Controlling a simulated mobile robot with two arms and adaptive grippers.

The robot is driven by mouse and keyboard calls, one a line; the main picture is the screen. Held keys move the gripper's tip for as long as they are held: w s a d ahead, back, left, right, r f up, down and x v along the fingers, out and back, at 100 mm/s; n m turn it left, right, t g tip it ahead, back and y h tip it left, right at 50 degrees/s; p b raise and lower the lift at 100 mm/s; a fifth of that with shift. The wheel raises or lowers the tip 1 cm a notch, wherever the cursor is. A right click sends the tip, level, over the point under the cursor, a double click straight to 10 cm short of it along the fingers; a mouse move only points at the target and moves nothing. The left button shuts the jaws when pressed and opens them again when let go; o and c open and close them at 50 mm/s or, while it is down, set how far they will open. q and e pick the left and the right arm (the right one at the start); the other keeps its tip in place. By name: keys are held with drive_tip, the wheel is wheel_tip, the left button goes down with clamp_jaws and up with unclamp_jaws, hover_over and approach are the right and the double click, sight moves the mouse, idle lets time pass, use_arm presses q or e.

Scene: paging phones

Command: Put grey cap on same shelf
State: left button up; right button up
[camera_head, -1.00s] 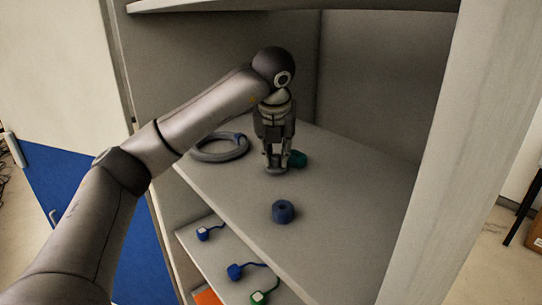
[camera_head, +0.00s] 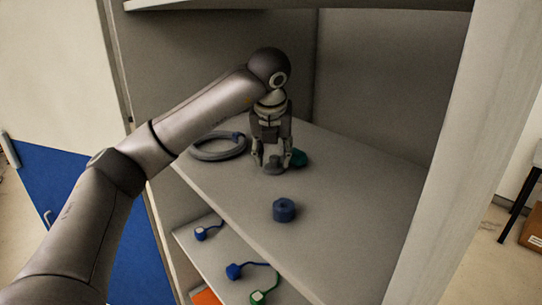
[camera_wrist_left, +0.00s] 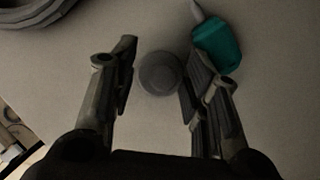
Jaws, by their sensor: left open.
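The grey cap (camera_wrist_left: 160,73) is a small round grey piece standing on the upper shelf (camera_head: 345,205). In the head view the cap (camera_head: 274,168) shows low between the fingers of my left gripper (camera_head: 271,160). In the left wrist view my left gripper (camera_wrist_left: 157,80) is open, with one finger on each side of the cap. The right finger is close to the cap; the left finger stands clear of it. My right gripper is in neither view.
A teal piece (camera_wrist_left: 217,46) lies just right of the right finger. A grey cable coil (camera_head: 218,147) lies to the left, and a blue cap (camera_head: 284,210) sits nearer the shelf's front edge. The lower shelf holds blue and green corded pieces (camera_head: 235,271). Side walls enclose the shelf.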

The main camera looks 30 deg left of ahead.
use_arm(q)
drive_tip(key=b+v, duration=0.1)
drive_tip(key=v, duration=0.1)
drive_tip(key=b+v, duration=0.1)
drive_tip(key=v, duration=0.2)
drive_tip(key=shift+s+d, duration=0.15)
drive_tip(key=shift+s, duration=0.3)
drive_tip(key=s+d, duration=0.1)
drive_tip(key=s, duration=0.2)
drive_tip(key=s+d+b, duration=0.1)
drive_tip(key=s+d, duration=0.1)
drive_tip(key=s, duration=0.1)
drive_tip(key=s+d+b, duration=0.1)
drive_tip(key=s, duration=0.2)
drive_tip(key=shift+d, duration=0.2)
drive_tip(key=shift+s+d, duration=0.2)
drive_tip(key=shift+s, duration=0.2)
